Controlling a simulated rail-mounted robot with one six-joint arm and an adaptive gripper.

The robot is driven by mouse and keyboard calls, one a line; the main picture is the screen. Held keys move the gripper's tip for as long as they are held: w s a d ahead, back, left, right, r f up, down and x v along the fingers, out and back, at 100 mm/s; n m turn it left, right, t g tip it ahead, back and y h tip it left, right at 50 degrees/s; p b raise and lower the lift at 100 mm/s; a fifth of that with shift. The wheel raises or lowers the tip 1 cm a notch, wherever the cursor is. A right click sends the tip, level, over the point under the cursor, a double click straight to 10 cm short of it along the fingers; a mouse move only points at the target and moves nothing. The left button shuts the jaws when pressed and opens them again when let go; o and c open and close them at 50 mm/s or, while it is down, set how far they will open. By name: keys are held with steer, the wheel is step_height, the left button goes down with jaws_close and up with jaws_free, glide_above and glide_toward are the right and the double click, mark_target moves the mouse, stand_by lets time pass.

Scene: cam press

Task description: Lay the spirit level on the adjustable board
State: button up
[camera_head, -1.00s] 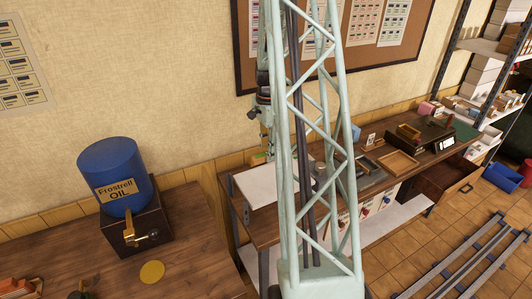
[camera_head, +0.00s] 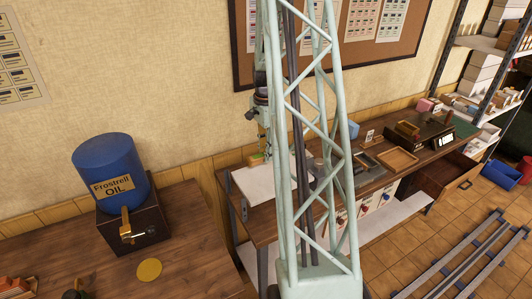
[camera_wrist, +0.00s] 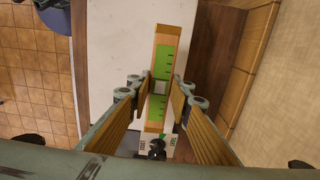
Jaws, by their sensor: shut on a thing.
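My gripper (camera_wrist: 160,87) is shut on the spirit level (camera_wrist: 165,52) at its middle, between the two fingertips. I cannot tell whether the level touches the board. A black knob (camera_wrist: 157,148) shows beyond the level's lower end. In the head view the white board (camera_head: 262,185) lies on the bench's left end, and my lattice column hides part of it.
The workbench (camera_head: 350,185) carries trays and boxes to the right of the board. A blue oil drum (camera_head: 108,170) stands on a dark box on the left table. The wall is close behind the bench.

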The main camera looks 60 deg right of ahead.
mark_target(266, 168)
steer(key=shift+f+b, duration=1)
steer(key=shift+f, duration=0.75)
steer(key=shift+f+b, duration=0.35)
steer(key=shift+f, duration=0.2)
steer(key=o, duration=1)
steer(key=shift+r, duration=0.15)
steer(key=shift+r, duration=5.9)
steer(key=shift+a, duration=0.1)
